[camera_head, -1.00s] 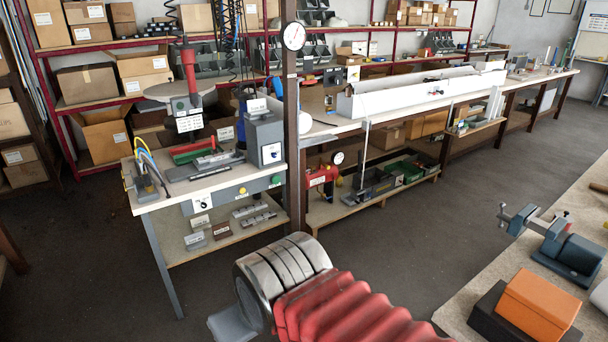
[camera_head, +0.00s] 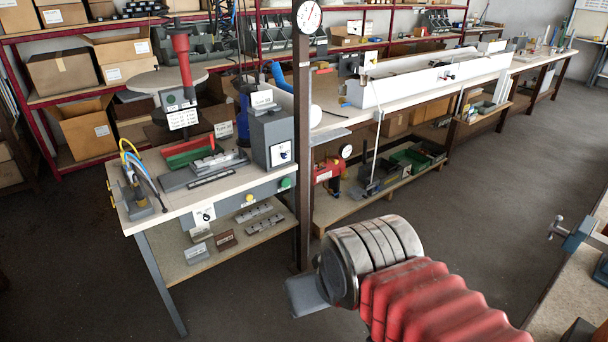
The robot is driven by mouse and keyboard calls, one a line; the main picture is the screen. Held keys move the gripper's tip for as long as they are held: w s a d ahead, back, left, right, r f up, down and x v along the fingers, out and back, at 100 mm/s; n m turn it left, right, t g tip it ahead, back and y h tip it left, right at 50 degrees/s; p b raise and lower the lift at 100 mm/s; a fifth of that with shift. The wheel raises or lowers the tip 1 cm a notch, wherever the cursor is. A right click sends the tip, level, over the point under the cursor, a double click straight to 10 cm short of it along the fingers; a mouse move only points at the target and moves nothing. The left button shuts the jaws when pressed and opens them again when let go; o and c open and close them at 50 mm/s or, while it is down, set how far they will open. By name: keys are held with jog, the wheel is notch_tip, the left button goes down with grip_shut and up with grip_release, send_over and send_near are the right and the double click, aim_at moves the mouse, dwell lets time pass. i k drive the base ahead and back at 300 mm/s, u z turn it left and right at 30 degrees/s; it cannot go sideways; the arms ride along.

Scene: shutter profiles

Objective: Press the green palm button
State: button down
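A green palm button (camera_head: 285,183) sits on the grey front panel of the small workbench, near its right end by the dark post. A yellow button (camera_head: 249,199) and a black rotary switch (camera_head: 205,215) are on the same panel to its left. My arm, with a red ribbed sleeve and a silver ringed end, reaches in from the bottom right. A grey flat part at its end lies in front of and below the bench, apart from the button. The gripper's fingers cannot be made out.
The small workbench (camera_head: 150,222) carries fixtures and a grey box (camera_head: 273,140). A dark post (camera_head: 303,150) with a dial stands just right of the button. A long bench extends right. Another bench (camera_head: 560,290) is at lower right. The floor between is clear.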

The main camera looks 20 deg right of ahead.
aim_at(286, 182)
jog(key=u, duration=0.05)
jog(key=i, duration=0.75)
jog(key=u, duration=0.6)
jog(key=i, duration=0.45)
jog(key=u, duration=0.3)
